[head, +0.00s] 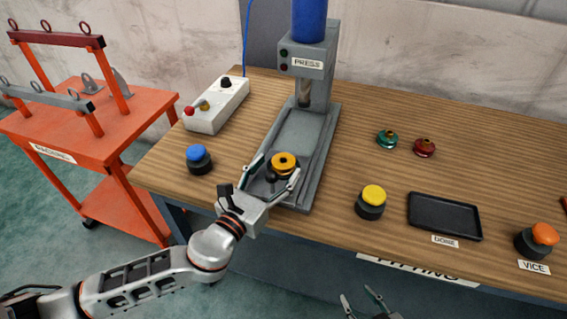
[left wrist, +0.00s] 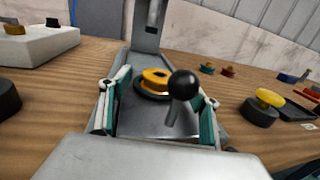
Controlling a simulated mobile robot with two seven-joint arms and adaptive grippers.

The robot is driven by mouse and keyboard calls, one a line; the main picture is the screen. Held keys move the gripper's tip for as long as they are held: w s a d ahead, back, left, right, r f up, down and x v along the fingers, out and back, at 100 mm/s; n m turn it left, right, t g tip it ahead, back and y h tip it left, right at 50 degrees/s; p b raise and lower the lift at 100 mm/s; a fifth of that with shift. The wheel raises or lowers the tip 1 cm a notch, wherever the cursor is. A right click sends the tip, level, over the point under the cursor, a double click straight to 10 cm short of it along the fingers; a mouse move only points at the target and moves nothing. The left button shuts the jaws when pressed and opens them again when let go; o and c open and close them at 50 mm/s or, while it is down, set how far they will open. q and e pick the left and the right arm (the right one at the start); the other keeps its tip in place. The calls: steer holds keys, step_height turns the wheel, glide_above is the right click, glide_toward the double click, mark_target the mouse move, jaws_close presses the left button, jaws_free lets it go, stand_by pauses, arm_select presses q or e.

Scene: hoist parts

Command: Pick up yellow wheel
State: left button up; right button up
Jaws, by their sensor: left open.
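The yellow wheel (head: 284,161) lies on a dark round seat on the front of the grey press base (head: 303,134). It also shows in the left wrist view (left wrist: 155,79), between my fingers and a little beyond them. My left gripper (head: 273,170) is open, with one finger on each side of the wheel and nothing held. A black ball-topped lever (left wrist: 182,88) stands close in front of the wheel in the left wrist view. My right gripper (head: 364,303) shows at the bottom edge of the head view, its fingers spread and empty.
A blue-topped button (head: 198,157) stands left of the press and a yellow-topped button (head: 372,198) right of it. Green (head: 387,139) and red (head: 424,147) wheels lie at the back right. A black tray (head: 444,216) lies front right. A control box (head: 216,106) stands back left.

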mark_target(283, 164)
arm_select(q)
steer(key=shift+x, duration=1.3)
steer(key=c, duration=1.5)
steer(key=shift+r, duration=0.1)
steer(key=shift+c, duration=1.1)
steer(key=shift+r, duration=0.1)
